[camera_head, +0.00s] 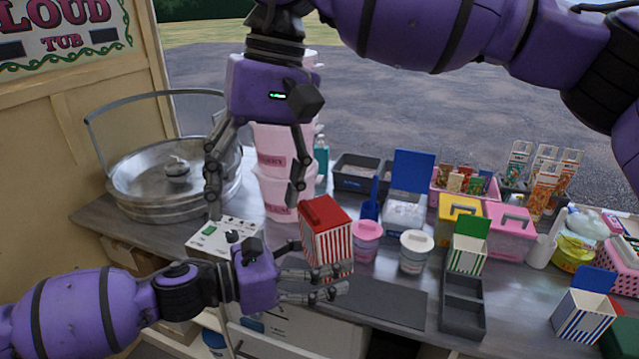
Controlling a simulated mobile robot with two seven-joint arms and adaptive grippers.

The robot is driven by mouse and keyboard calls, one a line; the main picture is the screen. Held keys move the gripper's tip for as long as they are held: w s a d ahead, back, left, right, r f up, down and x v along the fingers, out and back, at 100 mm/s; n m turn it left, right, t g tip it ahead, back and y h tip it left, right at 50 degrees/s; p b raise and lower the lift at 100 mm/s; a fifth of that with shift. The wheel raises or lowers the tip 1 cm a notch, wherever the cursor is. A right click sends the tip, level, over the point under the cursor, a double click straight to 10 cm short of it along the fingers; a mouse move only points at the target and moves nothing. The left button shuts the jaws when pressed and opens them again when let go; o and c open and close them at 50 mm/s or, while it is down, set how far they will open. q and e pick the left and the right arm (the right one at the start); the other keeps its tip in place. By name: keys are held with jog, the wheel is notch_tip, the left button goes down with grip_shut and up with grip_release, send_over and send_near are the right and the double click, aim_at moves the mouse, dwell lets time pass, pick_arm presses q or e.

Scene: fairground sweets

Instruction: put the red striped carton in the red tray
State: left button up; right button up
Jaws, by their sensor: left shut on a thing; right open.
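The red striped carton (332,250), with a red top and red and white sides, is upright near the front of the counter, left of the middle. My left gripper (316,268) is shut on it from the left, with fingers at its near and far sides. I cannot tell whether the carton's base touches the counter. My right gripper (254,197) hangs fingers down, open and empty, above and left of the carton, in front of pink tubs (280,186). I cannot make out a clearly red tray.
Pink and white lidded cups (367,243) stand close right of the carton. A dark flat mat (385,302) lies in front, beside a grey divided tray (463,318) and a green striped carton (467,256). A blue striped carton (582,318) and pink basket (625,262) are at right.

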aim_at(323, 212)
pick_arm(q)
jog(key=shift+w, duration=0.1)
pick_arm(e)
jog(key=w+d+f+h, duration=0.1)
jog(key=w+d, duration=0.1)
jog(key=w+d+f+t+h, duration=0.1)
jog(key=w+d, duration=0.1)
jog(key=d, duration=0.1)
jog(key=w+d+f+n+t+h, duration=0.1)
jog(key=w+d, duration=0.1)
jog(key=shift+w+d, duration=0.15)
jog(key=shift+d, duration=0.25)
jog(key=shift+w+d+f, duration=0.1)
jog(key=shift+d+f, duration=0.05)
jog(key=shift+f, duration=0.1)
jog(key=f, duration=1.1)
jog(key=shift+w+d+f, duration=0.15)
jog(key=shift+d+f, duration=0.1)
jog(key=shift+d, duration=0.05)
jog(key=c, duration=1)
pick_arm(q)
jog(key=o, duration=1.6)
pick_arm(e)
jog(key=shift+c, duration=1.4)
